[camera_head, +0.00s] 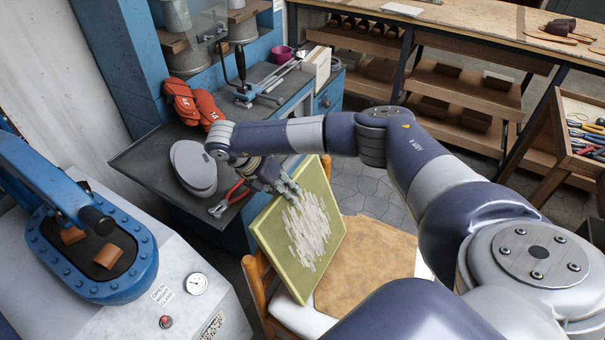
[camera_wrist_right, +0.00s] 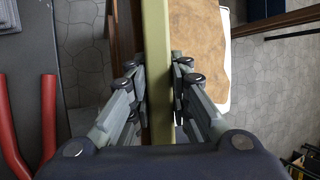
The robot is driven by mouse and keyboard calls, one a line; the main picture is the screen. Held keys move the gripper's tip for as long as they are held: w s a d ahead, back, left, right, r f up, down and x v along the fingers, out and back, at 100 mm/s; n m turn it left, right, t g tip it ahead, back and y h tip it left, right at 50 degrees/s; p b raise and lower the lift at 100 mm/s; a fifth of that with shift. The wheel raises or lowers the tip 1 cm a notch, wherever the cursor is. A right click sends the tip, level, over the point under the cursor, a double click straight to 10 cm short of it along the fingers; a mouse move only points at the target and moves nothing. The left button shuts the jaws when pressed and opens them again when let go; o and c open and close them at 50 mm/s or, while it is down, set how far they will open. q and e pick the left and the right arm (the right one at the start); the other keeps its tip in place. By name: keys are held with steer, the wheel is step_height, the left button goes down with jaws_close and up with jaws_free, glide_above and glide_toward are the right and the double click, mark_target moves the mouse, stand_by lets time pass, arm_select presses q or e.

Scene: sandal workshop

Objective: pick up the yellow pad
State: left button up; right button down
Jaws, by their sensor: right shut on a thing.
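The yellow pad (camera_head: 328,204) is a flat yellow-green square with a pale patch of streaks on its face. It stands tilted on edge above a chair in the head view. My right gripper (camera_head: 290,190) is shut on its upper left edge. In the right wrist view the pad (camera_wrist_right: 155,60) shows as a narrow strip running between the two fingers of my right gripper (camera_wrist_right: 159,85), which press on it from both sides. Whether the pad's lower edge touches the chair is unclear. My left gripper is not in view.
A wooden chair with a brown hide (camera_head: 375,262) stands beneath the pad. A dark bench (camera_head: 150,160) holds red-handled pliers (camera_head: 229,200), grey oval soles (camera_head: 193,168) and red gloves (camera_head: 194,104). A blue press (camera_head: 130,270) stands at left. Shelves line the back right.

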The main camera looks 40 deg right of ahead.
steer(key=shift+w+r, duration=0.2)
steer(key=shift+r, duration=0.05)
